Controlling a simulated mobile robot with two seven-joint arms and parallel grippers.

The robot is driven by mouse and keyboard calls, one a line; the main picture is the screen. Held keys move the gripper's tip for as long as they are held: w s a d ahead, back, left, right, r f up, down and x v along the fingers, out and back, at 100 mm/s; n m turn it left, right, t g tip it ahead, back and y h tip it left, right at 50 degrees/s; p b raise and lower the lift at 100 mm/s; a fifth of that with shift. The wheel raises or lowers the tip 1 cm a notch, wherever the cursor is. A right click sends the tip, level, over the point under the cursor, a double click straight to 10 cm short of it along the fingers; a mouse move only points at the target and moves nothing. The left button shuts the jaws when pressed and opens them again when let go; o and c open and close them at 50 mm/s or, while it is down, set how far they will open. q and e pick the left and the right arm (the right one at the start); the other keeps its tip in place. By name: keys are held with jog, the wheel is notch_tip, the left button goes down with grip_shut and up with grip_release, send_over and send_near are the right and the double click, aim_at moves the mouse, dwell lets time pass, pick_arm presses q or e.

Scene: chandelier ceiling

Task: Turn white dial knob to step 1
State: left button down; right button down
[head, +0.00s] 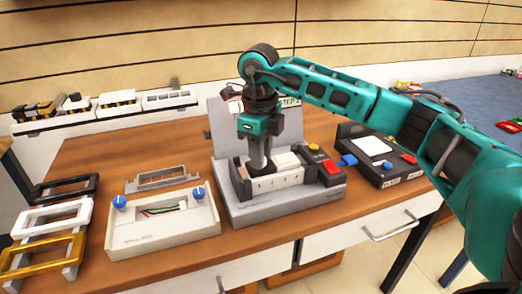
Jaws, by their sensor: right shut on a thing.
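A grey device (290,207) with a raised lid stands on the wooden table. It has a white front panel (277,183), a white block, a red button (331,167) and a yellow button (314,147) on its right. My right gripper (258,168) points down at the left part of this device, fingers shut on a small part there. That part, at the white dial knob's place, is mostly hidden by the fingers, so its step cannot be read. My left gripper is not in view.
A beige box with two blue knobs (161,232) stands to the left, beside black, white and gold frames (42,260). A black device (378,158) with a white screen stands to the right. A white drawer with a handle (389,228) is below the table's front edge.

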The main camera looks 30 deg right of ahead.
dwell(0.3)
jog(key=c, duration=1.1)
grip_release()
jog(key=shift+o, duration=1.2)
